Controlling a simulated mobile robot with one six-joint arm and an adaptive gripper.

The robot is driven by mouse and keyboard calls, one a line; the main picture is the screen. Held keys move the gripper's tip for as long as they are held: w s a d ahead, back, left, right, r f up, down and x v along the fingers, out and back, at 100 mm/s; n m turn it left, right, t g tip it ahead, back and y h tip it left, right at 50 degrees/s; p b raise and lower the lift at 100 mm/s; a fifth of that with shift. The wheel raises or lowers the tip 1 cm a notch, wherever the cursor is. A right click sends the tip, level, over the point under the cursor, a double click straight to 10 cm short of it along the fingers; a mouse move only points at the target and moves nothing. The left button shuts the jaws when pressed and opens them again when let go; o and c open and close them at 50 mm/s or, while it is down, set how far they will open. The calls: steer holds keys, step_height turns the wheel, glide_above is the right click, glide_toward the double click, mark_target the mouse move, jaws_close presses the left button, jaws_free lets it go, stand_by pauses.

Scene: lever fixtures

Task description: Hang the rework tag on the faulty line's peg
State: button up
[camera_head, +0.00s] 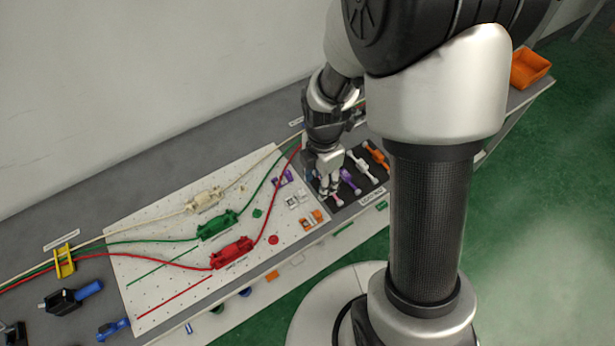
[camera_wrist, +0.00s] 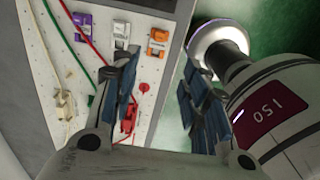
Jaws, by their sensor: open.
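In the head view a white perforated board (camera_head: 165,245) carries a cream connector (camera_head: 203,200), a green connector (camera_head: 217,225) and a red connector (camera_head: 232,253), each on a cable of its own colour. A green round piece (camera_head: 257,213) and a red round piece (camera_head: 273,240) sit right of the connectors. I cannot tell which is a peg, nor which line is faulty. No piece can be identified as the rework tag. My gripper (camera_head: 328,185) is over the left end of a dark mat. In the wrist view my gripper (camera_wrist: 165,92) is open, with nothing visible between its fingers.
The dark mat (camera_head: 352,202) holds pink, purple, white and orange handled pieces. Purple (camera_wrist: 82,19), white (camera_wrist: 122,35) and orange (camera_wrist: 158,41) blocks sit on the board. An orange bin (camera_head: 530,68) stands far right. A yellow bracket (camera_head: 64,261) holds the cables at left.

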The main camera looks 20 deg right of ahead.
steer(key=b, duration=0.4)
glide_above(318, 213)
step_height(318, 213, down, 11)
steer(key=shift+s+a+f, duration=0.1)
steer(key=shift+f, duration=0.1)
steer(key=shift+f+b, duration=0.85)
steer(key=shift+f, duration=2.2)
steer(key=shift+r, duration=0.1)
steer(key=c, duration=0.9)
steer(key=shift+o, duration=0.2)
